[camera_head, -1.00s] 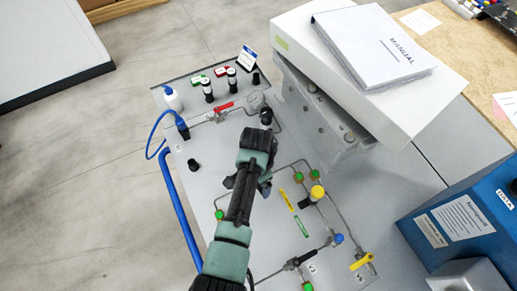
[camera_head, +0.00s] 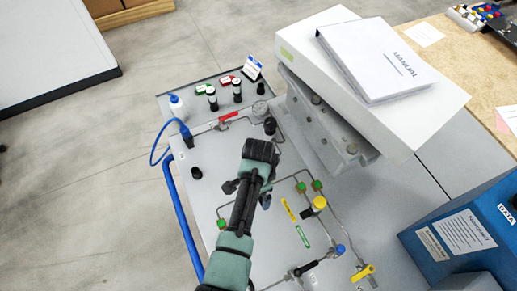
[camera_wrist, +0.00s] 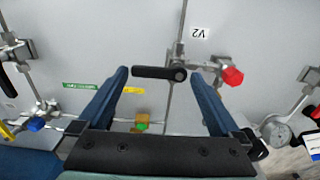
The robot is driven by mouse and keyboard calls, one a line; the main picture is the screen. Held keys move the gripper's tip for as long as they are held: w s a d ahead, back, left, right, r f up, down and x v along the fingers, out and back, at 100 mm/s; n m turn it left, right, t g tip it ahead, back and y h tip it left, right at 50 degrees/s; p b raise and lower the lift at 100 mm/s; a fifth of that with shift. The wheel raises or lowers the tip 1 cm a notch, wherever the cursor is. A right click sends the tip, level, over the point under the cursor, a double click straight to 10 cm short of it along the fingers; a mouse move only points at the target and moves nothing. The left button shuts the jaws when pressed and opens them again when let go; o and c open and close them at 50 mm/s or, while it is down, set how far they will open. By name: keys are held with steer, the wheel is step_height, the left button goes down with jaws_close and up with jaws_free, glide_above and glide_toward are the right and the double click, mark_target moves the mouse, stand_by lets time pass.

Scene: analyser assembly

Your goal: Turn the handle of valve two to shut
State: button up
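Valve two has a black lever handle (camera_wrist: 155,73) in the wrist view, beside the upside-down V2 label (camera_wrist: 200,33). The handle lies crosswise over the pipe that runs up and down the picture, with its pivot at the right end. My gripper (camera_wrist: 160,76) is open, with one blue-grey finger on each side of the handle. A small gap seems to show at each side, but I cannot tell how close the fingertips are in depth. In the head view my arm covers valve two.
In the head view, a red-handled valve (camera_head: 228,117) lies above my arm. A black-handled valve (camera_head: 305,267) and a yellow-handled valve (camera_head: 363,272) lie below right. A grey block (camera_head: 325,125) under a white box (camera_head: 425,110) stands to the right. A blue box (camera_head: 465,235) is at lower right.

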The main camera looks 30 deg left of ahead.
step_height(320, 180, up, 13)
steer(key=shift+b, duration=0.35)
stand_by(0.3)
stand_by(0.4)
